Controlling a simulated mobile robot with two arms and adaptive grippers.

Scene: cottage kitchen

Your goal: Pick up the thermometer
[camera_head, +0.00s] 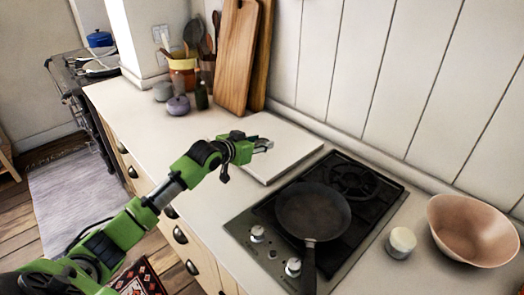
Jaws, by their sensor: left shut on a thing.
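My left gripper (263,146) is over the pale board (290,138) on the counter, at the end of the green arm that comes in from the left. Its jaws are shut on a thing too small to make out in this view. I cannot tell a thermometer apart at the fingertips, and none shows clearly elsewhere. Whether the gripper touches the board is unclear. My right gripper is not in view.
A black pan (312,212) sits on the gas hob (262,222) right of the board. A pinkish bowl (473,230) and a small white jar (401,242) stand at the right. Wooden cutting boards (238,60) lean on the wall. Bare counter (190,140) lies left of the board.

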